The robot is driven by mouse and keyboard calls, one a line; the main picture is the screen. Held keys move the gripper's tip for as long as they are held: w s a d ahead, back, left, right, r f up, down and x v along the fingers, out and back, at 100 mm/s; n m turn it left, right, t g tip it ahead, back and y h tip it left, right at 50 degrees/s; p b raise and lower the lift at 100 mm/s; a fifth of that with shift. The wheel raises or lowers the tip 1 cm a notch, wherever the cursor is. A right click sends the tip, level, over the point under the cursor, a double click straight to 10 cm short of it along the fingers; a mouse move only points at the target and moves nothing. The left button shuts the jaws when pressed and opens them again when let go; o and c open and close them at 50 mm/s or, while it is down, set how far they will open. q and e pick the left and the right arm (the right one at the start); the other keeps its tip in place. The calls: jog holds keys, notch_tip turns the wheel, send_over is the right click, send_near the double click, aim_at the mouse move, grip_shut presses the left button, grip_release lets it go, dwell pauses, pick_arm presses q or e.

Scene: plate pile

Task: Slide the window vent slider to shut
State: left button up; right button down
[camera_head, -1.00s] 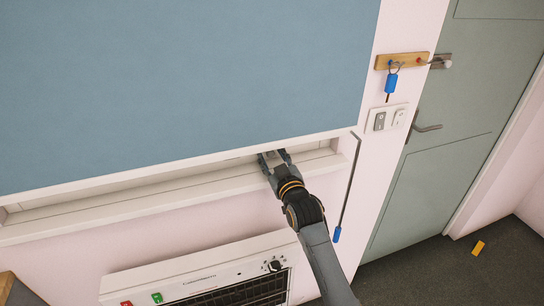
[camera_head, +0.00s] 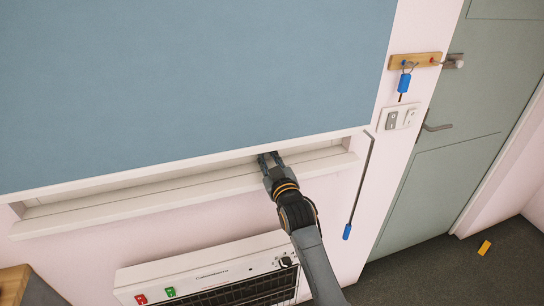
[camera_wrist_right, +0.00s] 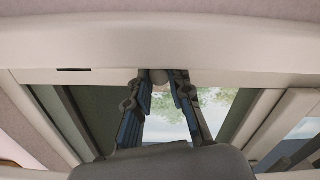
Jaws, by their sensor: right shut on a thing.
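The window vent slider shows in the right wrist view as a pale strip (camera_wrist_right: 105,76) along the top of the window frame, with a short dark slot (camera_wrist_right: 74,69) to the left. A small grey rounded knob (camera_wrist_right: 160,76) on it sits between the fingertips of my right gripper (camera_wrist_right: 160,82), which is shut on it. In the head view my right gripper (camera_head: 268,156) reaches into the window recess under the blue blind, and its fingertips and the slider are hidden there. My left gripper is in neither view.
The blue blind (camera_head: 180,80) covers most of the window above a white sill (camera_head: 130,202). A white heater (camera_head: 210,268) stands below. A blue-tipped cord (camera_head: 347,231) hangs right of my arm, near switches (camera_head: 399,118), a key rack (camera_head: 414,60) and a green door (camera_head: 440,170).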

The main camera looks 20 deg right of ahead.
jog(key=c, duration=1.6)
grip_release()
jog(key=shift+a+f, duration=0.1)
jog(key=o, duration=0.3)
jog(key=shift+o, duration=0.6)
jog(key=shift+a, duration=0.35)
jog(key=shift+d, duration=0.2)
jog(key=shift+s+d, duration=0.1)
jog(key=shift+s, duration=0.15)
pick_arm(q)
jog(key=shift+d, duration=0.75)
pick_arm(e)
jog(key=s, duration=1.1)
jog(key=shift+s, duration=0.25)
